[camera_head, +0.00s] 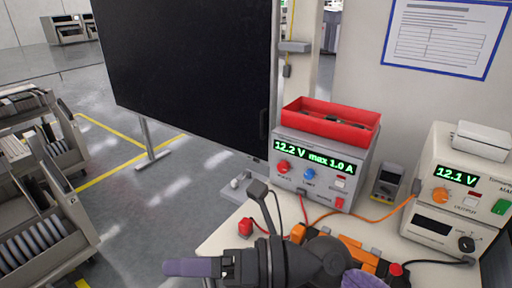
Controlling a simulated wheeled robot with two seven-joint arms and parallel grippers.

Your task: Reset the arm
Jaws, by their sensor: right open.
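My right arm comes in at the bottom, dark grey and black, in front of the bench. My right gripper (193,267) points left, with purple fingers seen nearly edge-on, past the left edge of the bench and over the floor in the picture. It is open, and I see nothing between its fingers. My left gripper is not in view.
A bench (222,238) carries a power supply (322,165) with a red tray (330,120) on top, a second unit (455,190) and a meter (388,182). Cables lie near my arm. Feeder trolleys (45,225) stand left, and a dark panel (190,65) stands behind. Floor between is clear.

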